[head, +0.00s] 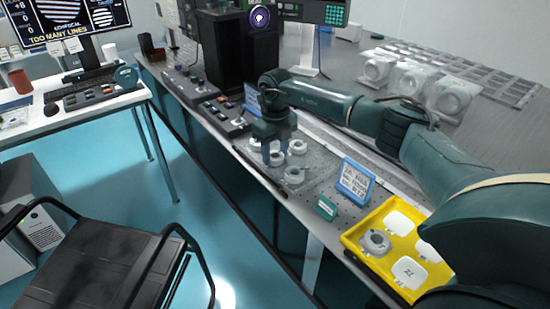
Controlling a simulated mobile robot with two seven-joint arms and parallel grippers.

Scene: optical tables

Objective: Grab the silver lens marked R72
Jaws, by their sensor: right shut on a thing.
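My right gripper (274,152) reaches down over the clear plate on the optical table, its arm coming in from the right. It is shut on a pale, ring-shaped lens (277,159), partly hidden by the fingers. Two similar lenses are close by: one (297,147) just right of the gripper and one (294,175) nearer the front. Another ring-shaped silver-grey lens (376,241) sits in the left part of the yellow tray (350,240). No R72 mark is readable on any lens. My left gripper is not in view.
A blue-framed sign (355,181) and a small green block (327,208) stand between the plate and the tray. White labelled pads (409,272) lie in the tray. Control boxes line the table behind the gripper. A black chair (100,260) stands on the floor at left.

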